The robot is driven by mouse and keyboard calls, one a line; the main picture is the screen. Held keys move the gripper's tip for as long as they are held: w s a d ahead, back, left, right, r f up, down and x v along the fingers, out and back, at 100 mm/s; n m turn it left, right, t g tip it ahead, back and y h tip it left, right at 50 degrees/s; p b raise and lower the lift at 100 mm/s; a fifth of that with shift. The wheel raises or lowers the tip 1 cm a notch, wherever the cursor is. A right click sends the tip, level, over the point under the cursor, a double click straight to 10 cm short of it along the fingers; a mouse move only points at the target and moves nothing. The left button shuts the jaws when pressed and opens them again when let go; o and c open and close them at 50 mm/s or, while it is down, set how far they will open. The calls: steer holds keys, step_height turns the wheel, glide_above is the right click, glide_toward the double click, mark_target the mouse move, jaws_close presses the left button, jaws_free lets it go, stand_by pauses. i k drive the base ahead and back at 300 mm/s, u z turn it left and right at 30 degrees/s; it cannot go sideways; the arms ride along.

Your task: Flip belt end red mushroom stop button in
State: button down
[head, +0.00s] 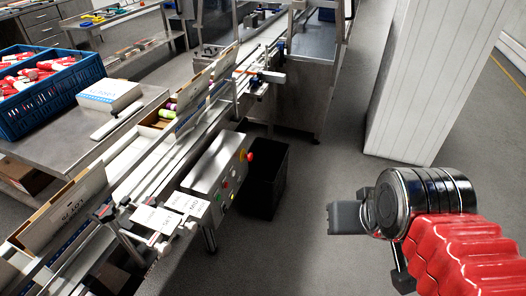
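The red mushroom stop button (250,157) sticks out near the far right end of the grey control box (215,170) beside the belt. Smaller buttons and lamps show on the same face of the box. My gripper (345,218) is at the right of the view, pointing left, well apart from the button with open floor between. Its fingers are seen as one dark block, so whether they are open or shut does not show.
A black bin (268,182) stands on the floor right beside the control box. The belt conveyor (130,185) carries open cartons. A blue crate (55,95) stands on a side table at left. A white panelled block (425,80) rises at the back right. The floor between bin and gripper is free.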

mark_target(249, 157)
steer(key=u, duration=0.2)
steer(key=i, duration=1.4)
steer(key=u, duration=0.4)
